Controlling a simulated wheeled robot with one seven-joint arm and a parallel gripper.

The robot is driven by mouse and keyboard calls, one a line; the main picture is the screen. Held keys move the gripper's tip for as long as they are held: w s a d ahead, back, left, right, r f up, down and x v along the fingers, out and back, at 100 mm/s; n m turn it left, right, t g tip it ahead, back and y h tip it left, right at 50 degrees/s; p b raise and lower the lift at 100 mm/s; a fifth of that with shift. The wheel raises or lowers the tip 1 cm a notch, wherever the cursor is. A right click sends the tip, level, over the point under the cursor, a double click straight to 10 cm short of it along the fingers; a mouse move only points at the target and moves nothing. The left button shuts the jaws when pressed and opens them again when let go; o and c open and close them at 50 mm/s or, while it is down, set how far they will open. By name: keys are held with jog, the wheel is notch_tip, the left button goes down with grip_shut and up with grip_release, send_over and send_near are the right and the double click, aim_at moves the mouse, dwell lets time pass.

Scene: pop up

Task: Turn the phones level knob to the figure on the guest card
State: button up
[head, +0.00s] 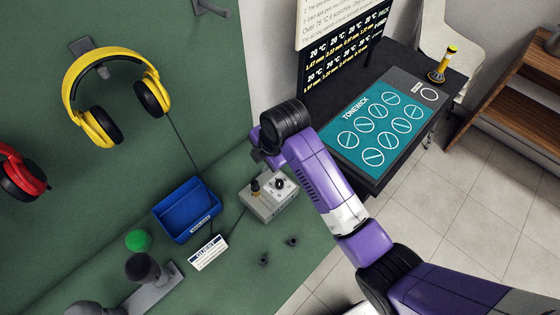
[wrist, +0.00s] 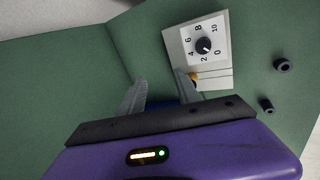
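The phones level knob (wrist: 204,46) is a black round knob on a pale panel with figures 0 to 10 around it. Its light mark seems to point to the low end, near 0 and 2, but is too small to read exactly. In the head view the knob (head: 280,184) sits on top of a small grey box (head: 267,207). The guest card (head: 208,253) is a small white card with a dark band; its writing is too small to read. My gripper (wrist: 160,90) is open and empty, its fingers apart, short of the knob and to its left in the wrist view.
A black plug (head: 255,187) with a gold tip stands on the box beside the knob. Two small black pieces (wrist: 275,84) lie on the green surface.

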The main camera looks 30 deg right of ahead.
aim_at(279, 182)
jog(key=s+d+n+g, duration=0.1)
jog(key=s+n+g, duration=0.1)
jog(key=s+d+r+n+g+h, duration=0.1)
jog(key=s+d+n+g, duration=0.1)
jog(key=n, duration=0.1)
jog(key=shift+s+d+r, duration=0.1)
jog(key=shift+s+d, duration=0.1)
jog(key=shift+s, duration=0.05)
jog(key=shift+f+n, duration=0.3)
jog(key=shift+f, duration=0.35)
notch_tip(279, 182, down, 6)
jog(key=b, duration=0.3)
jog(key=shift+r, duration=0.15)
jog(key=f+b, duration=0.2)
jog(key=shift+b, duration=0.3)
jog(key=shift+r, duration=0.15)
jog(key=c, duration=0.7)
jog(key=m, duration=0.5)
jog(key=shift+a, duration=0.1)
jog(key=shift+c, duration=0.2)
jog(key=m, duration=1)
jog(key=shift+m, duration=0.3)
jog(key=m, duration=0.5)
jog(key=shift+m, duration=0.3)
jog(key=o, duration=1)
